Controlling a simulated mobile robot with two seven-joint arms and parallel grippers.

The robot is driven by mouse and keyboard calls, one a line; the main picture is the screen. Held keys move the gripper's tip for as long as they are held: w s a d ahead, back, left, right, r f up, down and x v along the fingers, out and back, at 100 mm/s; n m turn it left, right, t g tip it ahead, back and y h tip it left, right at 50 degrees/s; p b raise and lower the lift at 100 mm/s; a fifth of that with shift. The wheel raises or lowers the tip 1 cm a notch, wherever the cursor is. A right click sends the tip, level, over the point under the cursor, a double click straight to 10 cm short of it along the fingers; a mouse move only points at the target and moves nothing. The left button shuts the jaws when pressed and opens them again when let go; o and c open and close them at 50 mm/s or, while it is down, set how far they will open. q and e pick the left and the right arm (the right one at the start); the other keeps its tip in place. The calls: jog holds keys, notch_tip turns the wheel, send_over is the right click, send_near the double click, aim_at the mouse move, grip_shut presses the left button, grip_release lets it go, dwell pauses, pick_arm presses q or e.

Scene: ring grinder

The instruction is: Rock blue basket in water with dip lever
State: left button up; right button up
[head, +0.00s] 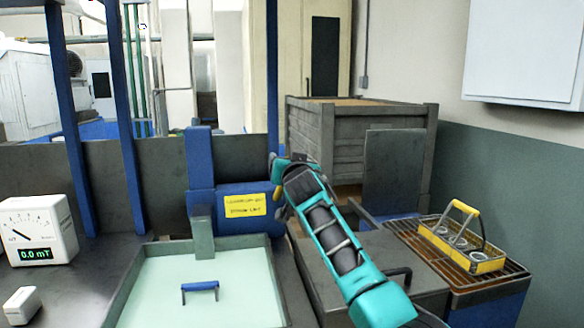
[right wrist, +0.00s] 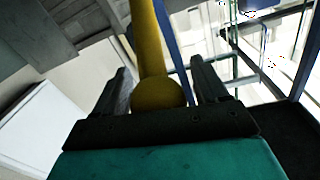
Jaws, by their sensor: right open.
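The blue basket shows only as its blue handle (head: 200,287), standing out of pale green water in a grey tank (head: 128,285); its body is hidden below the surface. The dip lever (right wrist: 148,40) is a yellow rod with a round yellow knob (right wrist: 160,93). In the head view, a small yellow bit of it shows beside my right gripper (head: 287,162), next to the blue housing. My right gripper (right wrist: 158,78) is open, with the knob and rod between its two fingers. Whether a finger touches the lever cannot be told. My left gripper is not in view.
A blue housing (head: 235,203) with a yellow label stands behind the tank. A meter (head: 38,230) reading 0.0 mT stands at the left. A yellow carrier (head: 462,250) sits on a rack at the right. A grey crate (head: 330,135) stands behind.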

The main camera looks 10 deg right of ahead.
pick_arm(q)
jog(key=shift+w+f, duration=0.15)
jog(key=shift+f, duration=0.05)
pick_arm(e)
jog(key=s, duration=1.2)
jog(key=shift+s+a, duration=0.15)
jog(key=shift+s, duration=0.25)
